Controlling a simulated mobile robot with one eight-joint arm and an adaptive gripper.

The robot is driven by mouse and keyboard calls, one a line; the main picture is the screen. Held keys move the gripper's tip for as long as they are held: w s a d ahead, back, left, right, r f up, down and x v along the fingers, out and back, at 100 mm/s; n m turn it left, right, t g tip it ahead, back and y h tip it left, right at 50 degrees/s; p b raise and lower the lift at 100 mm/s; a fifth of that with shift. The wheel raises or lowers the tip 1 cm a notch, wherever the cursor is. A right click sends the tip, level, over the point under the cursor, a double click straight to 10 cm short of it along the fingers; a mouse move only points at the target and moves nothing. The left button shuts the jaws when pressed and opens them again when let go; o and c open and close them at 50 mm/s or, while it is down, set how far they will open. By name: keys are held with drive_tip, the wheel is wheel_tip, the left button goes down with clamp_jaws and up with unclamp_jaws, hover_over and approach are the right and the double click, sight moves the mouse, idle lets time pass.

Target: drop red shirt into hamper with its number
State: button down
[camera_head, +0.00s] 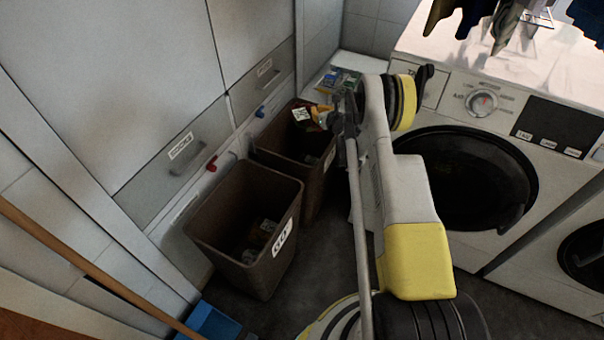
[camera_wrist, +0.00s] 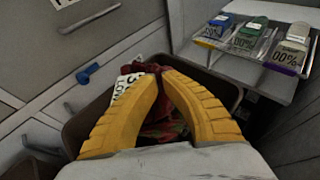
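In the wrist view my gripper (camera_wrist: 154,74) has its yellow fingers closed together at the tips on a dark red shirt (camera_wrist: 165,125). A white number tag (camera_wrist: 125,90) hangs beside the left finger; its digits are partly covered. In the head view my gripper (camera_head: 325,115) holds the bundle at the mouth of the far brown hamper (camera_head: 275,160), and the white tag (camera_head: 301,114) shows there. The near brown hamper (camera_head: 207,240) has a white number label (camera_head: 282,237) on its side and some items inside. The far hamper's label is mostly turned away from view.
Grey drawers with white labels line the left wall, with a red hook (camera_head: 211,163) and a blue hook (camera_head: 260,111). Tagged packets lie on a white shelf (camera_wrist: 246,72) beyond the far hamper. Washing machines (camera_head: 465,175) stand right. A blue dustpan (camera_head: 210,322) is at the front.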

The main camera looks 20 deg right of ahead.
drive_tip(key=shift+f, duration=0.4)
drive_tip(key=c, duration=1.5)
unclamp_jaws()
drive_tip(key=shift+c, duration=0.2)
drive_tip(key=shift+s+r, duration=0.1)
drive_tip(key=v, duration=1.1)
drive_tip(key=shift+s, duration=0.4)
drive_tip(key=shift+r, duration=0.1)
